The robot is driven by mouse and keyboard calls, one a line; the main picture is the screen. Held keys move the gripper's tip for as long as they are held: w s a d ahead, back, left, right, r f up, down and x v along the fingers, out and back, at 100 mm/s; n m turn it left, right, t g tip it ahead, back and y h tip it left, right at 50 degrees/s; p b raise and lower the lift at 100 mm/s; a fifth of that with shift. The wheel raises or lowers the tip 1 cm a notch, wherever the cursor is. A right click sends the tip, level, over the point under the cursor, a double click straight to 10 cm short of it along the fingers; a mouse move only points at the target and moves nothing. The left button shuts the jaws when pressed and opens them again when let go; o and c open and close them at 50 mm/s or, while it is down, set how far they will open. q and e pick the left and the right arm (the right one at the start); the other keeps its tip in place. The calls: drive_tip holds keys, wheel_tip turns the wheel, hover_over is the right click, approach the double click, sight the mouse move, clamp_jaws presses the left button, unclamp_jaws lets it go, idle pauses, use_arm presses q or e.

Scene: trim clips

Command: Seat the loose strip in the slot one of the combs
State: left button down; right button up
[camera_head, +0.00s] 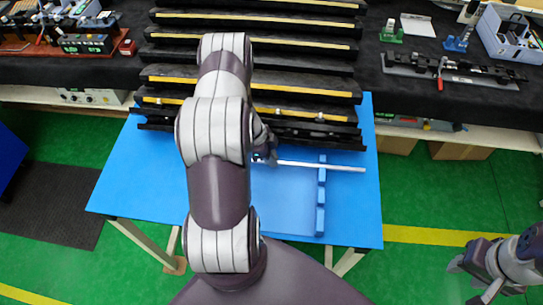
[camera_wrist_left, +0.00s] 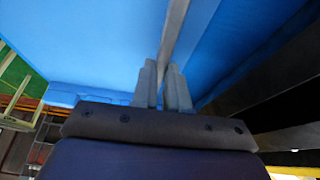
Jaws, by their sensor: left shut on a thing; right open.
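The loose strip (camera_head: 330,166) is a thin pale bar. My left gripper (camera_head: 266,158) is shut on it, and the strip sticks out to the right over the blue table. In the left wrist view the strip (camera_wrist_left: 174,38) runs up from between the fingers (camera_wrist_left: 163,88). A blue comb (camera_head: 321,205) stands on the table, running front to back. The strip crosses over its far end; I cannot tell whether it touches or lies in a slot. My left arm hides the strip's left part and any other comb. My right gripper (camera_head: 467,281) is open and empty at the lower right.
The blue table (camera_head: 145,180) is clear at left and in front. Black stepped racks with yellow strips (camera_head: 250,75) rise just behind the strip. A dark bench (camera_head: 375,80) with tools and a blue bin (camera_head: 505,35) stands behind. Green floor lies around.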

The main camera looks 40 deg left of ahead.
use_arm(q)
drive_tip(key=c, duration=1.1)
unclamp_jaws()
drive_tip(key=shift+c, duration=0.2)
drive_tip(key=shift+w, duration=0.1)
